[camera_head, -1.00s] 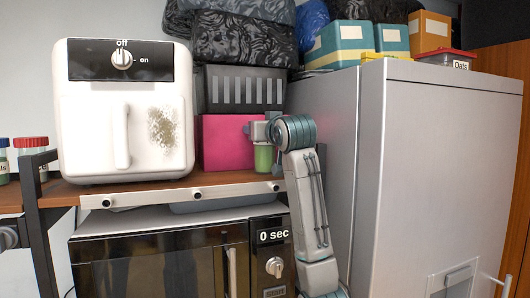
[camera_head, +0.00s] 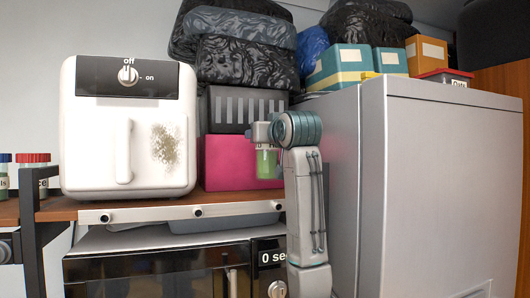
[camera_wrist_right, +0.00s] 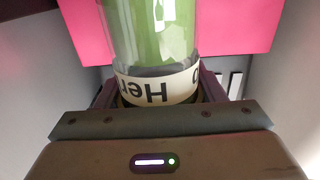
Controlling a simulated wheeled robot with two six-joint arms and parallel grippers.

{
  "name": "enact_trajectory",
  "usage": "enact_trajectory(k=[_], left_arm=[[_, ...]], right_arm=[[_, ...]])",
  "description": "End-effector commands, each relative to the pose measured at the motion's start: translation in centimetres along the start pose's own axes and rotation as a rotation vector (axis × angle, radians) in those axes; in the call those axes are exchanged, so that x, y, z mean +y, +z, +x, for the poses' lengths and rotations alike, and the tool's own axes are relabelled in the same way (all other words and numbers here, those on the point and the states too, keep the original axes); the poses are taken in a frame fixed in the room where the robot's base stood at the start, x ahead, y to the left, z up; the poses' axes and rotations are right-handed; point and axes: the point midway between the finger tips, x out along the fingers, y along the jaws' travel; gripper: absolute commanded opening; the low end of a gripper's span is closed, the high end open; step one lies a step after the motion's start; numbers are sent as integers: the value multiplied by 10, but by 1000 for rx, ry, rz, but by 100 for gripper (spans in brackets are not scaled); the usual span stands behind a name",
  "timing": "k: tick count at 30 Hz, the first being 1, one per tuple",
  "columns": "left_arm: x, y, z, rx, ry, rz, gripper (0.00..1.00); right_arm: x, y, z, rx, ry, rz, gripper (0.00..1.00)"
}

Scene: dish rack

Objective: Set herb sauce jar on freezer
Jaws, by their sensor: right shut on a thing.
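The herb sauce jar (camera_head: 266,163) is a clear jar with green contents, in front of the pink box in the head view. My right gripper (camera_head: 262,134) is shut on it near its top and holds it above the shelf. In the right wrist view the jar (camera_wrist_right: 150,30) sits between the fingers (camera_wrist_right: 160,95), and its pale label shows "Her" upside down. The freezer (camera_head: 430,170) is the large grey cabinet to the right of my right arm. My left gripper is not in view.
A white air fryer (camera_head: 90,150) stands left of the pink box (camera_head: 225,165) on the shelf, above a microwave (camera_head: 150,270). Boxes (camera_head: 340,70) and a red-lidded container (camera_head: 445,78) stand along the freezer's back edge. Dark bags (camera_head: 235,60) are piled behind.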

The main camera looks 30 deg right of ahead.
Motion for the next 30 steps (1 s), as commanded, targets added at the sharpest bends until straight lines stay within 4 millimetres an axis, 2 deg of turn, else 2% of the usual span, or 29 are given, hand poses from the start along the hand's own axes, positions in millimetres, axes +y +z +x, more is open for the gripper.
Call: enact_trajectory(k=[1,6,9,15,21,30], left_arm=[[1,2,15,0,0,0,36],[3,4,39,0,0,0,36],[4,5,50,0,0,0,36],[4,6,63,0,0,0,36],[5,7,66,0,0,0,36],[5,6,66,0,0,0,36]], right_arm=[[-6,4,-14,9,-4,2,5],[-20,0,-58,9,-4,2,5],[-28,-3,-82,8,-4,2,5],[-39,-9,-114,5,-2,1,5],[-43,-12,-126,3,-1,1,5],[-43,-13,-127,2,0,0,5]])
